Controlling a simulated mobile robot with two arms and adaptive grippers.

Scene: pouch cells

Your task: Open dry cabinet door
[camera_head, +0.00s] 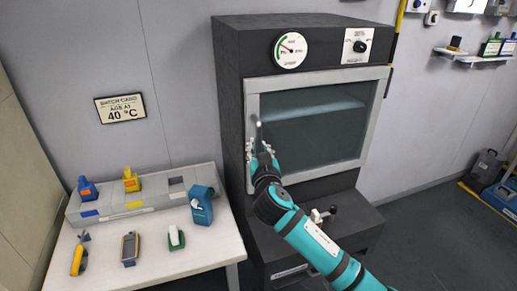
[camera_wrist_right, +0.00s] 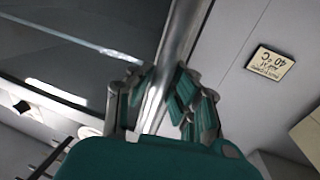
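The dry cabinet (camera_head: 228,100) is a dark upright box with a grey-framed glass door (camera_head: 320,115). The door looks closed in its frame. A vertical metal handle (camera_head: 257,128) stands at the door's left side. My right gripper (camera_head: 262,152) is at the handle, coming from below. In the right wrist view the handle bar (camera_wrist_right: 184,40) runs between the two fingers of my right gripper (camera_wrist_right: 160,98), with the pads close against it on both sides; the gripper looks shut on it. The lower handle is partly hidden by the gripper. My left gripper is not in view.
A white table (camera_head: 205,248) with a sloped rack (camera_head: 110,209), a blue device (camera_head: 201,205) and small tools stands left of the cabinet. A dial (camera_head: 290,50) and knob (camera_head: 360,46) are above the door. A dark ledge with a small lever (camera_head: 333,211) lies below it.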

